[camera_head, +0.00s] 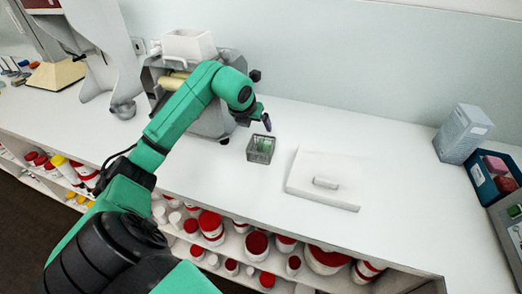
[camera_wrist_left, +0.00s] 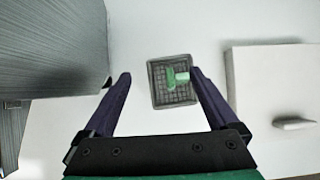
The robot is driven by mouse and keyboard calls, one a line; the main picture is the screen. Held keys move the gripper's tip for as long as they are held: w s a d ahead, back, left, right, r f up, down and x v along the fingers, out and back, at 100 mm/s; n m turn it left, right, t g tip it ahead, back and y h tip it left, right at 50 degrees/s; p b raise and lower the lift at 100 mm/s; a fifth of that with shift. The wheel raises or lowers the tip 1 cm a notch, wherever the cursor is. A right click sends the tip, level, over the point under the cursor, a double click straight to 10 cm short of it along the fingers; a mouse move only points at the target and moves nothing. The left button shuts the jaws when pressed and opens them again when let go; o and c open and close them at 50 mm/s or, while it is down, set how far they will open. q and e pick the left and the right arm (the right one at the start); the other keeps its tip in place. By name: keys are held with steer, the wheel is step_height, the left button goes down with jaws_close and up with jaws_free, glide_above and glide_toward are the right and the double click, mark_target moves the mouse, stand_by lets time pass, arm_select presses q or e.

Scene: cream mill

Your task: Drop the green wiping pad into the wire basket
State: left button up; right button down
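The wire basket (camera_head: 260,149) stands on the white counter, right of the mill. It also shows in the left wrist view (camera_wrist_left: 157,98). The green wiping pad (camera_wrist_left: 177,78) lies inside the basket, seen through its open top; in the head view only a hint of green shows there. My left gripper (camera_head: 266,122) is above the basket, apart from it. In the left wrist view its two dark fingers (camera_wrist_left: 160,75) are spread wide with nothing between them at their own height. My right gripper is in neither view.
The grey mill (camera_head: 213,122) stands close left of the basket. A white lidded box (camera_head: 318,197) lies to the right. A grey carton (camera_head: 461,134) and a blue bin (camera_head: 484,182) stand at the far right. Jars fill the shelf below the counter.

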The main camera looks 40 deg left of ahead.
arm_select(q)
steer(key=b+v, duration=0.1)
steer(key=v, duration=1.3)
steer(key=shift+r+b, duration=0.2)
steer(key=shift+b, duration=0.15)
